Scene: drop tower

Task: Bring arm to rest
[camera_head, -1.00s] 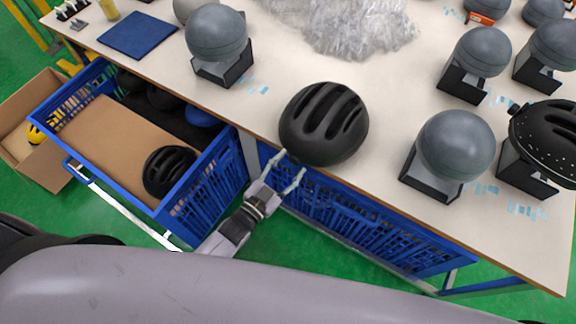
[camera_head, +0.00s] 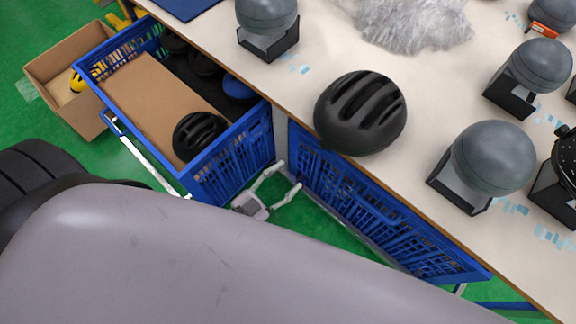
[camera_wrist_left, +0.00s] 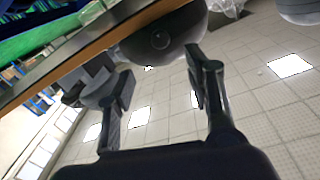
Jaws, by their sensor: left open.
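My left gripper (camera_head: 279,187) is open and empty. In the head view it is low, in front of the table edge, between the two blue crates and below the table top. In the left wrist view its two fingers (camera_wrist_left: 162,85) stand apart with nothing between them. A black helmet (camera_head: 358,112) sits on the table near its front edge, above and to the right of the gripper and apart from it. Its dark underside side shows in the left wrist view (camera_wrist_left: 160,38). My right gripper is not in view.
A blue crate (camera_head: 236,160) with cardboard and a black helmet (camera_head: 198,134) stands at left. Another blue crate (camera_head: 385,225) is under the table (camera_head: 330,45). Grey head forms (camera_head: 492,158) stand on the table. A cardboard box (camera_head: 62,62) is at far left. Green floor lies below.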

